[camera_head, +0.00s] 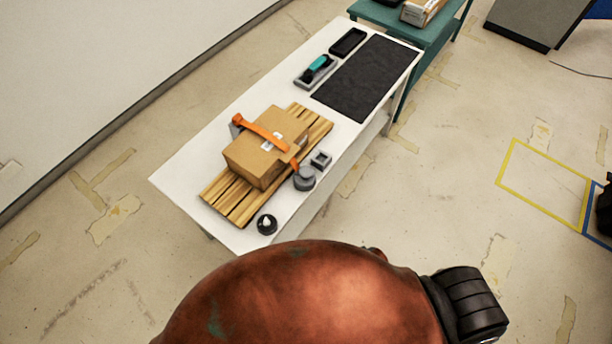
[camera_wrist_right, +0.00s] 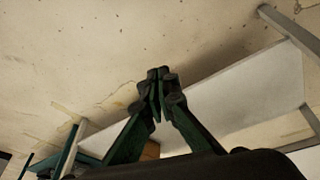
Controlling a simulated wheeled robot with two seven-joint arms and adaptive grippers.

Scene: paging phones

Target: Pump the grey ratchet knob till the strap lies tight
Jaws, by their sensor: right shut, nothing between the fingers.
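A cardboard box (camera_head: 256,163) sits on a slatted wooden pallet (camera_head: 225,198) on the white table. An orange strap (camera_head: 262,133) runs across the top of the box and down its right side. I cannot tell whether it touches the box all along. The round grey ratchet knob (camera_head: 304,180) is at the strap's lower right end, beside the pallet. My right gripper (camera_wrist_right: 158,92) is shut and empty in the right wrist view, apart from the knob, which does not show there. No gripper shows in the head view.
A dark round piece (camera_head: 267,223) and a small grey square block (camera_head: 321,159) stand on the white table (camera_head: 180,176). A black mat (camera_head: 367,78), a grey tray (camera_head: 316,72) with a teal-handled tool and a black tray (camera_head: 348,42) lie farther back.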

